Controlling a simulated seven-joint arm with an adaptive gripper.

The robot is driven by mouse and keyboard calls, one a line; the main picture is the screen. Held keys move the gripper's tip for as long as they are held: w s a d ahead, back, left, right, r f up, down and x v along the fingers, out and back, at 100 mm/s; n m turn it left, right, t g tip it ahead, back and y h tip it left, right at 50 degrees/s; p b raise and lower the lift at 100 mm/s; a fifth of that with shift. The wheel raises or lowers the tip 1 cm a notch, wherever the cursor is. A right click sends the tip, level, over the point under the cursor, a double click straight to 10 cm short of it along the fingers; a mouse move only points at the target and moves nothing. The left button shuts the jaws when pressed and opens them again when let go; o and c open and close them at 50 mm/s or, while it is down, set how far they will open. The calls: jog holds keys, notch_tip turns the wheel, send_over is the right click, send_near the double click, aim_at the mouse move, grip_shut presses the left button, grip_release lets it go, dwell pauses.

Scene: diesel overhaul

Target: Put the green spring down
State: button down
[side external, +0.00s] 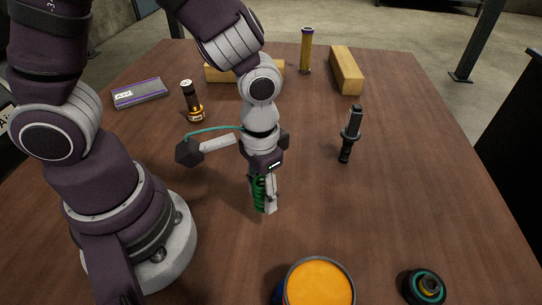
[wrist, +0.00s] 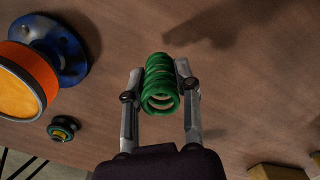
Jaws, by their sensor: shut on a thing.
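The green spring (side external: 259,194) is a coil held between the fingers of my gripper (side external: 264,199), over the wooden table (side external: 215,240) near its middle. In the wrist view the green spring (wrist: 160,84) sits between the two fingertips of my gripper (wrist: 160,80), which press on its left and right sides. In the side external view the fingers hide part of the spring. I cannot tell from the frames whether its lower end touches the table.
An orange-topped can (side external: 319,284) and a small dark round part (side external: 425,287) stand at the front. Behind are an amber-and-black part (side external: 191,101), a grey box (side external: 139,92), wooden blocks (side external: 346,70) and a yellow cylinder (side external: 306,50).

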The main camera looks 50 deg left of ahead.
send_over(347, 207)
jog(key=shift+s+f, duration=0.2)
jog(key=shift+f, duration=0.55)
jog(key=shift+w+f, duration=0.2)
jog(key=shift+f, duration=1.55)
jog(key=shift+f, duration=0.1)
jog(key=c, duration=0.8)
grip_release()
